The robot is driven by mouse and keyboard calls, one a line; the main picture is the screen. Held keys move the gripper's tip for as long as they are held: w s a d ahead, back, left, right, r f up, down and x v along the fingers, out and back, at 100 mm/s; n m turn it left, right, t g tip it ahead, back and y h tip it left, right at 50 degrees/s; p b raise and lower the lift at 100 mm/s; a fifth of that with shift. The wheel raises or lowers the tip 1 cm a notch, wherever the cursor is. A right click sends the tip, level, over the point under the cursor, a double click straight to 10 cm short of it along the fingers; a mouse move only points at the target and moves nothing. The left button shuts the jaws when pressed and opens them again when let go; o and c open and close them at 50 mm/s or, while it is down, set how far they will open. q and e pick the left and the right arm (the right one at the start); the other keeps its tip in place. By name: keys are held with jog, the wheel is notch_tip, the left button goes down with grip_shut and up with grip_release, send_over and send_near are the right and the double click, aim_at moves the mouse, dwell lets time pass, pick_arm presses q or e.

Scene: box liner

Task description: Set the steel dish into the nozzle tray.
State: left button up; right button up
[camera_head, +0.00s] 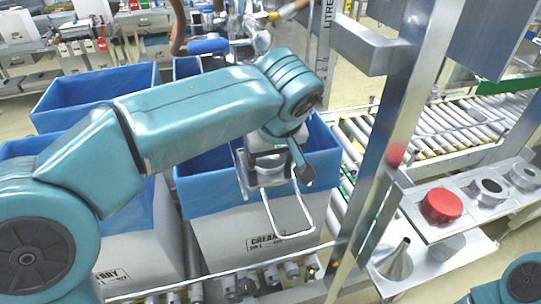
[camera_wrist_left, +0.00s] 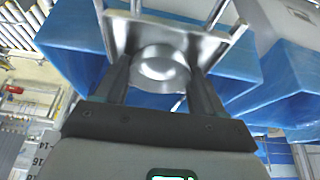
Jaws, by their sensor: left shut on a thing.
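My left gripper (camera_head: 282,165) is above the blue-lined box at the centre. In the left wrist view its two dark fingers (camera_wrist_left: 165,90) are shut on the round, shiny steel dish (camera_wrist_left: 163,72). The dish also shows in the head view (camera_head: 266,176), partly hidden by the gripper. A flat steel piece with bars (camera_wrist_left: 122,32) lies around or just behind the dish; I cannot tell whether they touch. No tray is labelled as the nozzle tray. A steel shelf at the right (camera_head: 463,222) holds round parts. My right gripper is out of view.
A red cap (camera_head: 441,205) and steel rings (camera_head: 489,191) sit on the right shelf; a steel cone (camera_head: 397,262) stands below. A steel post (camera_head: 385,165) stands between my left gripper and the shelf. A roller conveyor (camera_head: 445,125) runs behind. Blue-lined boxes (camera_head: 90,95) stand left.

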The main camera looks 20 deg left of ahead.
pick_arm(q)
jog(key=o, duration=0.7)
jog(key=shift+s+d+f, duration=0.1)
jog(key=shift+s+f, duration=0.05)
jog(key=shift+f, duration=0.5)
jog(key=shift+o, duration=0.2)
jog(key=shift+f, duration=0.1)
jog(key=shift+r, duration=0.2)
jog(key=shift+r+p, duration=0.55)
jog(key=shift+p, duration=0.15)
jog(key=v, duration=1.2)
jog(key=shift+w+r, duration=0.2)
jog(key=shift+w, duration=0.1)
